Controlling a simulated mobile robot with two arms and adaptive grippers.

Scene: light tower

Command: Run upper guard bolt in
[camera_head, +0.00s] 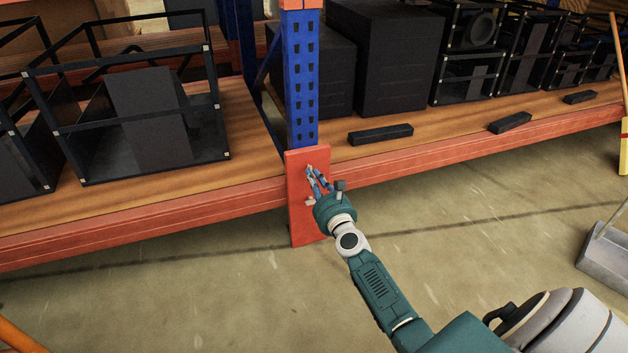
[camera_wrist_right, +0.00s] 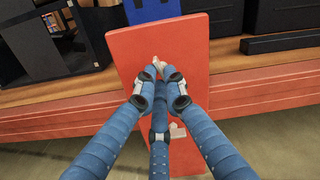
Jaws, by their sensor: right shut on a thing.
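The red guard plate (camera_head: 305,232) stands against the foot of the blue upright, and it fills the middle of the right wrist view (camera_wrist_right: 190,42). My right gripper (camera_head: 310,170) has its blue fingers at the upper part of the plate. In the wrist view its fingertips (camera_wrist_right: 158,66) are closed together on the upper guard bolt, which is mostly hidden between them. How deep the bolt sits cannot be seen. A pale lower bolt (camera_head: 310,202) is lower on the plate, and it shows partly behind a finger in the wrist view (camera_wrist_right: 178,130). My left gripper is not in view.
The blue perforated upright (camera_head: 302,90) rises behind the plate. Orange shelf beams (camera_head: 440,155) run to both sides, with black frames and boxes (camera_head: 405,60) on the wooden shelves. The concrete floor in front is mostly clear.

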